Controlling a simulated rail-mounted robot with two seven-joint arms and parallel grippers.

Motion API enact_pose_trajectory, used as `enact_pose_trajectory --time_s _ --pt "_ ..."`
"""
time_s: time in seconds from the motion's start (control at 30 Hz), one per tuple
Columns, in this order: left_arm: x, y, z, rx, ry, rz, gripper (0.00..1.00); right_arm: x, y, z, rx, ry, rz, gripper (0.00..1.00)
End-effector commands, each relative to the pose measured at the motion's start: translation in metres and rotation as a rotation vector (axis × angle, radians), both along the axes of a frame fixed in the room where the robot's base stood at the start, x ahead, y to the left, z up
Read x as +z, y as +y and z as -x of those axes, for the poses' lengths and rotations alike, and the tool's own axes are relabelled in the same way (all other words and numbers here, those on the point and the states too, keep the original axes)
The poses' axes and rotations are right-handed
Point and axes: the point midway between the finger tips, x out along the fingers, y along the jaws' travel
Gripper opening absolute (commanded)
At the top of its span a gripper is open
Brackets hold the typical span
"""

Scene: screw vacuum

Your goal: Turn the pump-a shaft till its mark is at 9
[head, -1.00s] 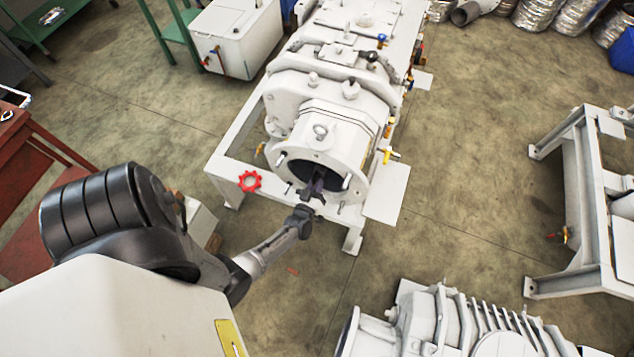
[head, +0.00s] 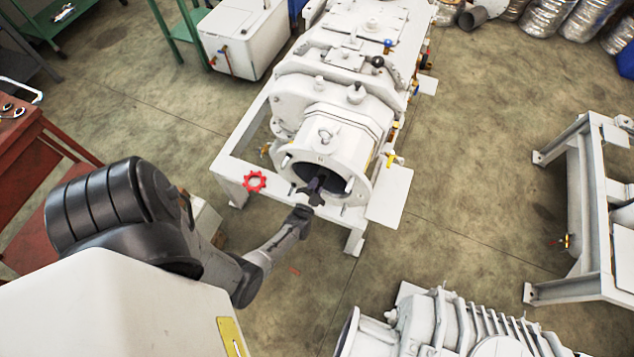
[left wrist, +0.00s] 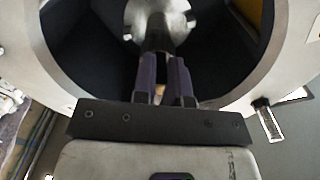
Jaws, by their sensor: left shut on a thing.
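The pump-a (head: 338,130) is a white machine on a white frame, with a round open flange facing my left arm. My left gripper (head: 318,181) reaches into this opening. In the left wrist view the two dark fingers (left wrist: 166,80) are shut on the shaft end (left wrist: 157,38), at the centre of the dark bore. A pale metal disc with notches (left wrist: 160,20) sits behind the fingertips. The shaft's mark cannot be made out; the fingers hide part of the shaft. My right gripper is not in view.
Studs stick out around the flange rim (left wrist: 268,118). Another white machine (head: 450,325) lies at the bottom right, and a white frame (head: 580,200) stands at the right. Open floor lies between them.

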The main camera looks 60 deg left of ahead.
Motion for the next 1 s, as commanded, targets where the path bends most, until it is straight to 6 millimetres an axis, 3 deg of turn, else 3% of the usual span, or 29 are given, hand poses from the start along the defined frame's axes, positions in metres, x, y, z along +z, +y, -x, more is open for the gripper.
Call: enact_pose_trajectory --time_s 0.6,1.0 --pt "0.0077 0.0036 0.0028 0.001 0.377 -0.431 0.00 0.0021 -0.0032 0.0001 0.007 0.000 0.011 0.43" --pt "0.0114 0.0041 0.0032 0.000 0.545 -0.622 0.00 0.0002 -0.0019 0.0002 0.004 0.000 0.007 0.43"
